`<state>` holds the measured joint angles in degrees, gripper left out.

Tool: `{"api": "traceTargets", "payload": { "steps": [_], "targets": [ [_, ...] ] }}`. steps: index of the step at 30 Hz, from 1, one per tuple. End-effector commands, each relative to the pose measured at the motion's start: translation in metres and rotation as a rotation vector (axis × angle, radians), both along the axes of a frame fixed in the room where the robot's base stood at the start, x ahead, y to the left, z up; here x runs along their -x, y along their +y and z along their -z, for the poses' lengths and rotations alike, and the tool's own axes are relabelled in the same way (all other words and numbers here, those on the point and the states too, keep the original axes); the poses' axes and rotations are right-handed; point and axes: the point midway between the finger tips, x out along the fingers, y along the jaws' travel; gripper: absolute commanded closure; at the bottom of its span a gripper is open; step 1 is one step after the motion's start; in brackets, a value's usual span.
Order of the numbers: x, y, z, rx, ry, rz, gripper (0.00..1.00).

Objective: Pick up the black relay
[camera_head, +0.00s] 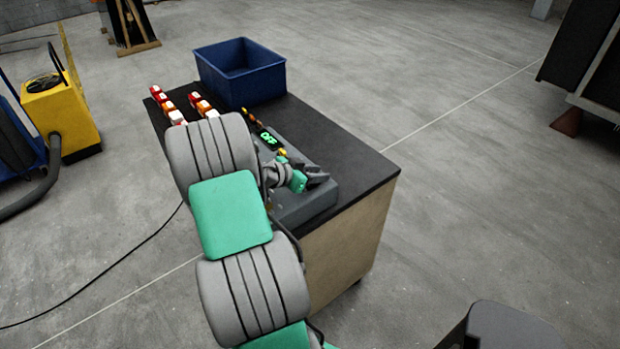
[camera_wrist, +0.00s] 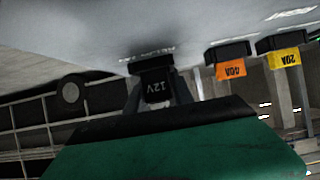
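The black relay (camera_wrist: 157,84), marked 12V, is upside down in the wrist view. It sits in a black socket on the grey sloped panel (camera_head: 307,205). My gripper (camera_wrist: 158,95) has one finger on each side of the relay, very close to it. I cannot tell whether the fingers touch or clamp it. In the head view my gripper (camera_head: 317,177) is low over the front part of the panel, and the relay is not distinguishable there.
An orange 40A fuse (camera_wrist: 231,70) and a yellow 20A fuse (camera_wrist: 284,59) sit beside the relay in the wrist view. A blue bin (camera_head: 240,85) stands at the back of the black-topped bench (camera_head: 355,160). Red and orange pieces (camera_head: 165,105) lie left.

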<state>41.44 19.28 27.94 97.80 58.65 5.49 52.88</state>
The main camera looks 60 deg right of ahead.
Motion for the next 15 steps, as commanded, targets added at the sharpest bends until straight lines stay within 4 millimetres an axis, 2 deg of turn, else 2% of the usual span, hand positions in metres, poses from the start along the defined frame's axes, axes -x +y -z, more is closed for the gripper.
{"api": "traceTargets", "payload": {
  "steps": [1, 10, 15],
  "targets": [
    [0.0000, 0.0001, 0.0000, 0.000, 0.000, 0.000, 0.76],
    [-0.0001, 0.0002, -0.0001, 0.000, 0.000, 0.000, 1.00],
    [-0.0001, 0.0002, -0.0001, 0.000, 0.000, 0.000, 1.00]
  ]
}}
